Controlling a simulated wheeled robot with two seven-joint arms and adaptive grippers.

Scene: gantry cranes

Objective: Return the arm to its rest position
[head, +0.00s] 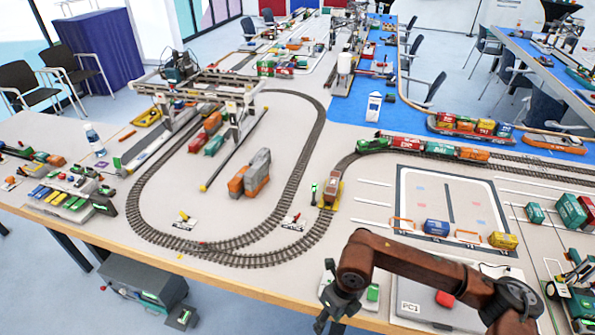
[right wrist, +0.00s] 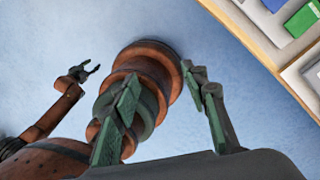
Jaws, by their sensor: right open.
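My right arm (head: 425,265), rusty brown, reaches in from the lower right in the head view. Its dark gripper (head: 330,315) points down at the table's front edge. In the right wrist view the right gripper's two green-padded fingers (right wrist: 165,95) stand wide apart with nothing gripped between them. Behind them are the floor and rounded brown parts of my own body. My left gripper (right wrist: 86,70) shows small at the left of the right wrist view, its fingers spread and empty. The left arm does not show in the head view.
The table edge (right wrist: 262,55) is at the upper right of the wrist view. The table holds an oval track (head: 310,150), a gantry crane (head: 215,85) and a locomotive (head: 332,188). A grey box (head: 140,280) stands below the table.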

